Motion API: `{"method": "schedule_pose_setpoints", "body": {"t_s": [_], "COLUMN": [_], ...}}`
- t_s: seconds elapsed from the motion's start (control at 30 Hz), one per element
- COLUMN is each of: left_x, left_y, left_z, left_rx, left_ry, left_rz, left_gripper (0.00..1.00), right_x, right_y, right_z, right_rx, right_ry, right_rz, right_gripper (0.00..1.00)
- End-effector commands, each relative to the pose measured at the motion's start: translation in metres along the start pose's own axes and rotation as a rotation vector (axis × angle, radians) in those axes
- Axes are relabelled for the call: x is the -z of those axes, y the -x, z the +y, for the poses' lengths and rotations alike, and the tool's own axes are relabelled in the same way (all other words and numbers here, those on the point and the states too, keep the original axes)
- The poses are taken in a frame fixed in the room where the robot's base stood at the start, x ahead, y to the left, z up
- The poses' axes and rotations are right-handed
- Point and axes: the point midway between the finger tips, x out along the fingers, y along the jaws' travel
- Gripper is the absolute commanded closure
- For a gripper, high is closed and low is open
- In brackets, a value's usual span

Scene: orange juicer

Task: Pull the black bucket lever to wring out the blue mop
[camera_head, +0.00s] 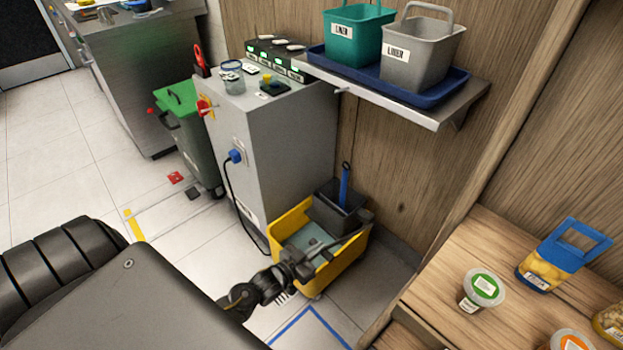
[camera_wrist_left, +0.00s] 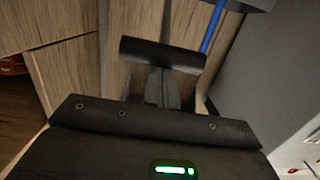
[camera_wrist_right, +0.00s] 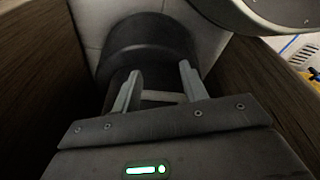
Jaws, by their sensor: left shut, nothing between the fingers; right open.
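The yellow mop bucket (camera_head: 348,262) stands on the floor against the grey cabinet, with a dark grey wringer (camera_head: 333,214) at its back. The blue mop handle (camera_head: 345,185) rises upright from the wringer; it also shows in the left wrist view (camera_wrist_left: 213,28). My left gripper (camera_head: 300,262) is over the bucket's near side. In the left wrist view its fingers (camera_wrist_left: 161,75) are shut and empty, right at the black lever's crossbar (camera_wrist_left: 165,54); I cannot tell if they touch it. The mop head is hidden. My right gripper (camera_wrist_right: 158,80) is open and empty, outside the head view.
The grey cabinet (camera_head: 270,150) stands left of the bucket, with a blue plug and cable on its side. A wall shelf (camera_head: 440,112) with bins is above. A wooden shelf unit (camera_head: 450,250) with food tubs is at right. A green bin (camera_head: 185,125) stands farther left.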

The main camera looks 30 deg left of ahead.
Motion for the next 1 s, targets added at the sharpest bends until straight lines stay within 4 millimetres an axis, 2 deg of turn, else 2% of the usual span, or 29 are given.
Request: {"method": "schedule_pose_setpoints", "body": {"t_s": [0.03,0.07,0.27,0.57,0.8,1.0], "left_x": [-0.014,-0.012,0.007,0.04,0.034,0.033], "left_y": [0.007,0.007,0.003,-0.005,0.052,0.082], "left_z": [0.003,0.004,0.005,0.005,0.004,0.004], "left_rx": [-0.004,-0.004,-0.005,-0.006,-0.002,-0.001], "left_ry": [0.006,0.005,0.003,-0.002,-0.004,-0.003], "left_rz": [-0.041,-0.04,-0.03,-0.003,-0.002,0.002], "left_gripper": [1.0,1.0,1.0,1.0,1.0,1.0], "right_x": [-0.006,-0.01,-0.04,-0.101,-0.103,-0.102], "right_y": [-0.008,-0.011,-0.033,-0.059,-0.063,-0.062], "right_z": [0.002,0.003,0.01,0.025,0.025,0.024], "right_rx": [-0.003,-0.005,-0.014,-0.032,-0.032,-0.031], "right_ry": [0.003,0.005,0.014,0.03,0.031,0.03], "right_rz": [-0.011,-0.016,-0.04,-0.078,-0.075,-0.074], "right_gripper": [0.57,0.57,0.57,0.57,0.57,0.57]}}
